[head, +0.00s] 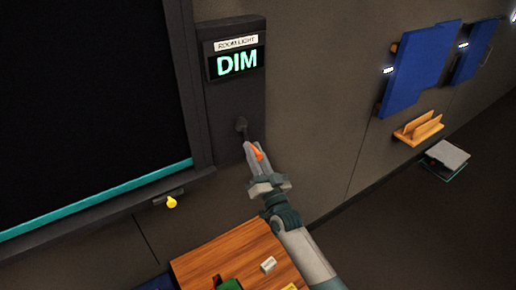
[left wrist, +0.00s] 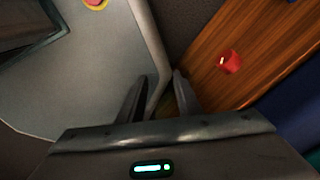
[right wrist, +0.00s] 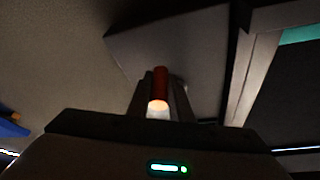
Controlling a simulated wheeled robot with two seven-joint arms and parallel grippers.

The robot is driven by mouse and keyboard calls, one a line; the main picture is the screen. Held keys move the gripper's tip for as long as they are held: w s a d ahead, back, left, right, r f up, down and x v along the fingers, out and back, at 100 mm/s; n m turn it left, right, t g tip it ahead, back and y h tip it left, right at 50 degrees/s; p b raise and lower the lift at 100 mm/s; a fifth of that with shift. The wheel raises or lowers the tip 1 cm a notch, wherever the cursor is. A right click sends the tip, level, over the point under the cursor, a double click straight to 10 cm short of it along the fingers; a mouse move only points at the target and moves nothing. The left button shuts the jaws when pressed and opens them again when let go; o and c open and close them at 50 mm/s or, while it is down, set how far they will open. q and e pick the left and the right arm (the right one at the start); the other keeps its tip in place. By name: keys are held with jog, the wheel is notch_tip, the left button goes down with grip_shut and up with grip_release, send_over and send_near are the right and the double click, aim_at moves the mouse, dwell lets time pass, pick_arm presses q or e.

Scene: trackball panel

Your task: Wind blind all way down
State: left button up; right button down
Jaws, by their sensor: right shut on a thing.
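The blind (head: 85,95) shows as a large black surface at the left of the head view, with a teal bar (head: 100,198) along its lower edge. Beside it stands a dark control panel (head: 225,95) with a lit "DIM" display (head: 237,63) and a small dark crank or knob (head: 241,124) below. My right gripper (head: 252,150) is shut on an orange-red handle just below that knob. The handle (right wrist: 160,88) shows between the fingers in the right wrist view, its near end bright. My left gripper (left wrist: 158,95) is open and empty, seen only in the left wrist view.
A yellow knob (head: 172,202) sticks out below the blind's frame. A wooden table (head: 215,262) with small items stands below the panel. Blue boards (head: 420,68) and a wooden rack (head: 418,130) are on the right wall. A red object (left wrist: 230,61) lies on wood near my left gripper.

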jog(key=shift+s+a+r+m+h+p, duration=0.15)
jog(key=shift+a+r+m+h, duration=0.2)
jog(key=shift+m, duration=0.35)
jog(key=shift+s+r+m+h+p, duration=0.15)
jog(key=shift+m+h, duration=0.3)
jog(key=shift+m, duration=0.25)
jog(key=shift+w, duration=0.1)
jog(key=c, duration=1.8)
grip_release()
jog(key=shift+o, duration=0.9)
jog(key=shift+f, duration=0.15)
jog(key=shift+a+f, duration=0.15)
jog(key=shift+f, duration=0.1)
jog(key=b+v, duration=0.5)
jog(key=v, duration=1.2)
jog(key=shift+f, duration=0.3)
